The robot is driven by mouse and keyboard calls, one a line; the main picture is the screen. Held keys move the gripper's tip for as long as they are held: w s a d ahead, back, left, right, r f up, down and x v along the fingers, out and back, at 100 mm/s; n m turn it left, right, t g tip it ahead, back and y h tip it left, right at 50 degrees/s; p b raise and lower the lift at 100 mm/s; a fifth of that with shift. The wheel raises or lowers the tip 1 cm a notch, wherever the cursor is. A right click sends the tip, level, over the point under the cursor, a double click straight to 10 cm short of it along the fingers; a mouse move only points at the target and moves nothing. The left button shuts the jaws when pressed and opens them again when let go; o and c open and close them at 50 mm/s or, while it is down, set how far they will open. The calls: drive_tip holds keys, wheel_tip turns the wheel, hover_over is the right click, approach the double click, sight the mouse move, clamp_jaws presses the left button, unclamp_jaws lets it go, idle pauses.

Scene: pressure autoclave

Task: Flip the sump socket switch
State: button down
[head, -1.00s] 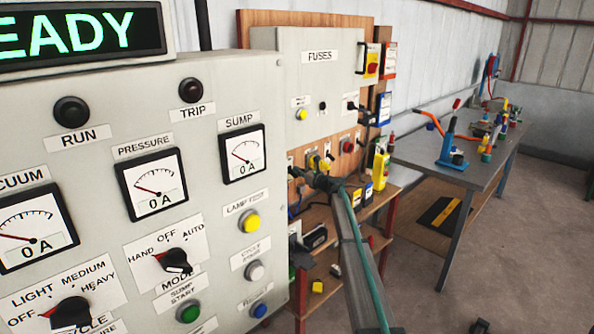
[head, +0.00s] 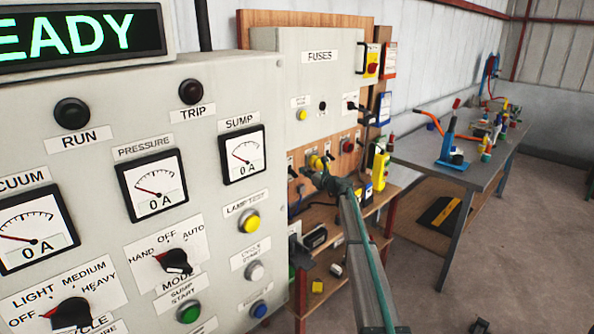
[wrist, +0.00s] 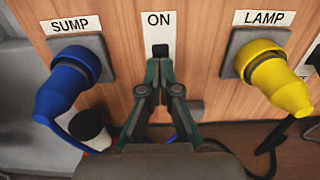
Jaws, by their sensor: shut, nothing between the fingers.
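In the wrist view, the sump socket, labelled SUMP, has a blue plug (wrist: 62,90) in it, at the left of a wooden board. To its right is a small switch (wrist: 160,50), a dark piece on a white plate marked ON. My gripper (wrist: 159,66) is shut and empty, its fingertips at the lower edge of this switch. Whether they touch it I cannot tell. The tips cover the switch's lower part, so its lever position is unclear. In the head view my gripper (head: 310,172) is at the board beyond the panel edge, small and partly hidden.
A yellow plug (wrist: 280,82) in the LAMP socket is close on the right. Cables hang below. In the head view the grey control panel (head: 215,95) fills the left, and a fuse box (head: 318,80) is above my gripper. A workbench (head: 455,170) stands at the right.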

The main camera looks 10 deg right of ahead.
drive_tip(key=shift+v, duration=2.3)
drive_tip(key=s+a+f+n+g+h, duration=0.1)
drive_tip(key=s+a+f+n+g, duration=0.3)
drive_tip(key=s+f, duration=0.6)
drive_tip(key=s+a+f+n+g+h, duration=0.25)
drive_tip(key=s+f+n, duration=0.4)
drive_tip(key=s, duration=0.65)
drive_tip(key=s+a+f+n+g, duration=0.35)
drive_tip(key=s+f+n, duration=0.35)
drive_tip(key=s, duration=0.5)
drive_tip(key=s+d+f+n+g+h, duration=0.1)
drive_tip(key=s+d+f+n+h, duration=0.2)
drive_tip(key=s, duration=0.7)
drive_tip(key=s+d+f+n+g+h, duration=0.2)
drive_tip(key=s+f+n, duration=0.15)
drive_tip(key=s, duration=0.65)
drive_tip(key=s+d+f+n+g+h, duration=0.1)
drive_tip(key=s+d+f+n+h, duration=0.3)
drive_tip(key=s, duration=0.6)
drive_tip(key=s+f+g, duration=0.2)
drive_tip(key=s+f, duration=0.3)
drive_tip(key=s, duration=0.4)
drive_tip(key=s+a+f+g+y, duration=0.1)
drive_tip(key=s+f+g, duration=0.1)
drive_tip(key=s+f, duration=0.4)
drive_tip(key=s+a+f+g, duration=0.1)
drive_tip(key=s+f+g, duration=0.2)
drive_tip(key=s, duration=1)
wheel_tip(320, 180, down, 3)
drive_tip(key=shift+s+r, duration=0.2)
